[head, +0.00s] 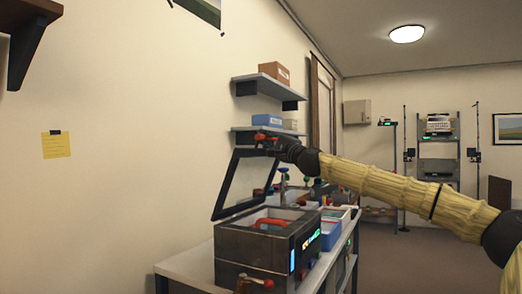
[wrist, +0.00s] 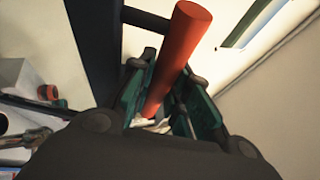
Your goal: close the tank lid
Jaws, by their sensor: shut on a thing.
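The tank (head: 245,248) is a dark box on the bench, with its top open. Its lid (head: 226,185) is a dark frame with a see-through middle, tilted up steeply from the tank's top. My gripper (head: 270,143) is at the lid's upper edge, shut on the red lid handle (head: 261,136). In the wrist view the red handle (wrist: 184,40) stands as a smooth bar between the green-lined fingers of my gripper (wrist: 166,95). A dark bar of the lid (wrist: 93,50) runs beside it. The fingers partly hide the handle's lower end.
A red-orange object (head: 270,223) shows in the tank opening. A blue bin (head: 331,232) and other items crowd the bench (head: 185,266) behind the tank. Two wall shelves (head: 262,85) hang above and behind my gripper.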

